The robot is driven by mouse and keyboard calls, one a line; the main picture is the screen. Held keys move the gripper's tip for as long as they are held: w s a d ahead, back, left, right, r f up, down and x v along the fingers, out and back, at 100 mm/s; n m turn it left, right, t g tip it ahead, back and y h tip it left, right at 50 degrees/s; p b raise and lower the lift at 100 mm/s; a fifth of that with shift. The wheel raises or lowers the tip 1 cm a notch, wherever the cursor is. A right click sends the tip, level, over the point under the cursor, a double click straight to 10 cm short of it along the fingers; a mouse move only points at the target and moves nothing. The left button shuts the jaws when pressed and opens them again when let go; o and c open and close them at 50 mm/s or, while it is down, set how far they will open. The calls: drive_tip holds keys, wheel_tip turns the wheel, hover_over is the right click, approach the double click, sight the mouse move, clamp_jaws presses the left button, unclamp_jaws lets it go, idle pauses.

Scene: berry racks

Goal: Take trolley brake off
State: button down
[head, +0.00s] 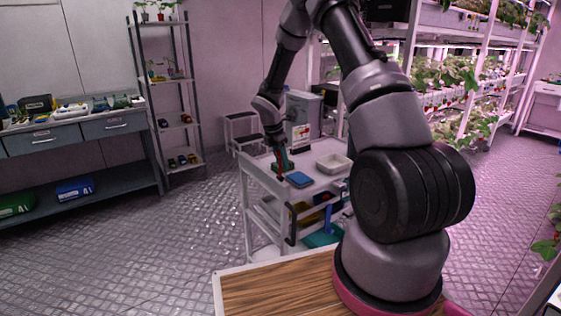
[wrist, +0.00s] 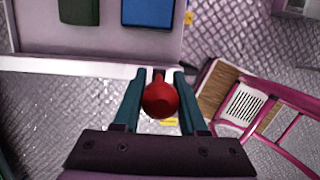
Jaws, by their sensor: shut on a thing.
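The trolley (head: 262,172) is a white cart with a dark handle at its near corner, standing mid-floor in the head view. Its top edge (wrist: 60,66) crosses the upper part of the wrist view. A round red knob (wrist: 160,99) sits between the teal fingers of my gripper (wrist: 160,76), just outside that edge. My gripper is shut on the knob. In the head view my gripper (head: 280,168) is over the near-left side of the trolley top, small and partly blended with the things there. The brake's lever position cannot be made out.
On the trolley top are a blue box (head: 300,179), a pale tray (head: 335,163) and a dark green box (wrist: 79,10). A grey shelf rack (head: 165,100) and a workbench (head: 80,130) stand at the left. Plant racks (head: 455,80) stand behind at right. The left floor is clear.

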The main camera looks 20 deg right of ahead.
idle(0.3)
drive_tip(key=shift+c, duration=2.4)
unclamp_jaws()
drive_tip(key=w+v, duration=0.1)
drive_tip(key=v, duration=0.9)
drive_tip(key=shift+s+r, duration=0.4)
drive_tip(key=shift+s, duration=0.05)
drive_tip(key=shift+a, duration=0.1)
